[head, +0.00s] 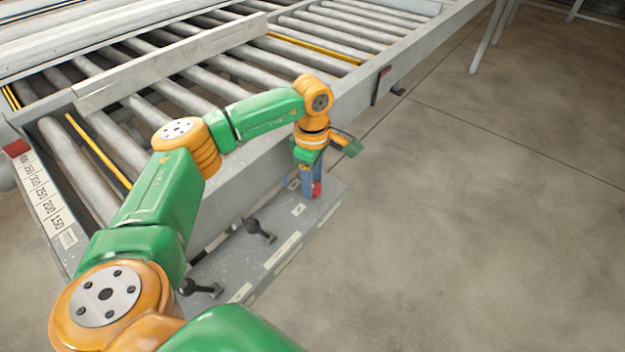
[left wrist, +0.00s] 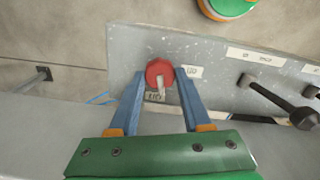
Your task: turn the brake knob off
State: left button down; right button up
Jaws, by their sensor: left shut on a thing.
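The red brake knob (left wrist: 158,70) sits on a grey panel (left wrist: 220,95), with a pale pointer bar across it that runs toward the lower edge of the left wrist view. My left gripper (left wrist: 160,76) has one blue finger on each side of the knob and is shut on it. In the head view, my left gripper (head: 311,188) points down at the far end of the panel, and a bit of the red knob (head: 317,188) shows beside the fingers. Small labels lie below and right of the knob; their text is too small to read surely. My right gripper is not in view.
Two black levers (head: 258,230) (head: 200,288) stick up from the same panel, nearer to me. The roller conveyor (head: 190,60) lies behind my left arm, with a numbered scale (head: 48,207) at left. The floor (head: 480,220) at right is clear.

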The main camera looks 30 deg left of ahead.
pick_arm(q)
jog(key=n, duration=0.3)
jog(key=shift+n, duration=0.3)
jog(key=n, duration=0.3)
jog(key=shift+n, duration=0.3)
jog(key=n, duration=0.3)
jog(key=shift+n, duration=2.4)
jog(key=shift+c, duration=1.8)
grip_release()
